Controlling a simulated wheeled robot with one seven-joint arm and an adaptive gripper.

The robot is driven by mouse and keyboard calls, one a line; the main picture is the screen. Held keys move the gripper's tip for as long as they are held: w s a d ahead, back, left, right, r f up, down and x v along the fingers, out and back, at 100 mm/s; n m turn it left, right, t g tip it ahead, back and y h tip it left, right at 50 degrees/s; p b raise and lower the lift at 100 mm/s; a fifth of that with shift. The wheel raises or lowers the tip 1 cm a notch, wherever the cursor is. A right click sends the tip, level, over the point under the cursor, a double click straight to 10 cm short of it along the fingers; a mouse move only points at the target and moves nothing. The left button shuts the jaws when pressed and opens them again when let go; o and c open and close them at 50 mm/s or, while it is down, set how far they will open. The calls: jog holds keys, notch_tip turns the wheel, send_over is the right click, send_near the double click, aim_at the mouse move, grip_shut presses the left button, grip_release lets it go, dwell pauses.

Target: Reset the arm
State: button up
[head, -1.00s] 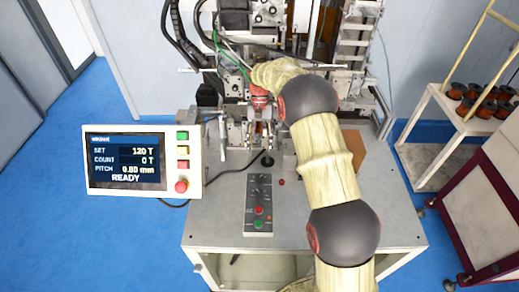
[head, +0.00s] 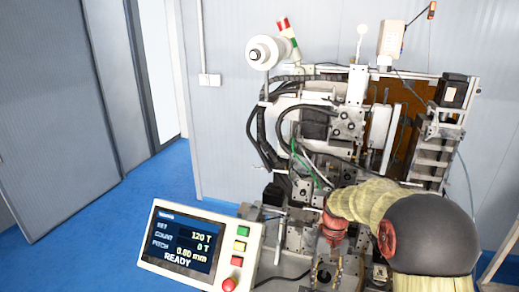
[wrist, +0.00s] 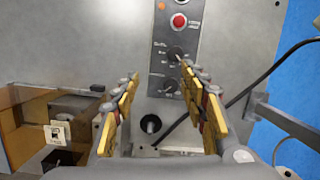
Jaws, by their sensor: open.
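My arm (head: 432,232) reaches in from the lower right of the head view, in front of the coil winder (head: 335,125). In the wrist view my gripper (wrist: 160,95) is open, its two yellow-padded fingers apart with nothing between them. Below the fingers is the winder's grey table top (wrist: 85,45), with a black round knob (wrist: 150,124) showing between them. A control box (wrist: 176,50) with a red button and dials lies just beyond the fingertips. In the head view the gripper's fingers (head: 326,270) show only partly at the bottom edge.
The display panel (head: 195,248) stands at lower left and reads 120 T set, 0 T count, READY. A transparent amber cover (wrist: 30,130) and metal parts sit left in the wrist view. A dark cable (wrist: 265,75) and grey bracket (wrist: 285,120) are at right. Blue floor (head: 110,235) is open at left.

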jog(key=s+r+t+b, duration=0.2)
jog(key=s+b, duration=0.2)
jog(key=s, duration=0.4)
jog(key=s+a+r+n+t+b, duration=0.1)
jog(key=s+r+t+b, duration=0.1)
jog(key=s, duration=0.7)
jog(key=s+a+r+t+b, duration=0.1)
jog(key=s+t+b, duration=0.3)
jog(key=s, duration=0.5)
jog(key=r+b, duration=0.1)
jog(key=b, duration=0.1)
jog(key=shift+s+r+n+h+b, duration=0.2)
jog(key=shift+r+n+h+b, duration=0.1)
jog(key=shift+r+n, duration=0.1)
jog(key=shift+c, duration=0.6)
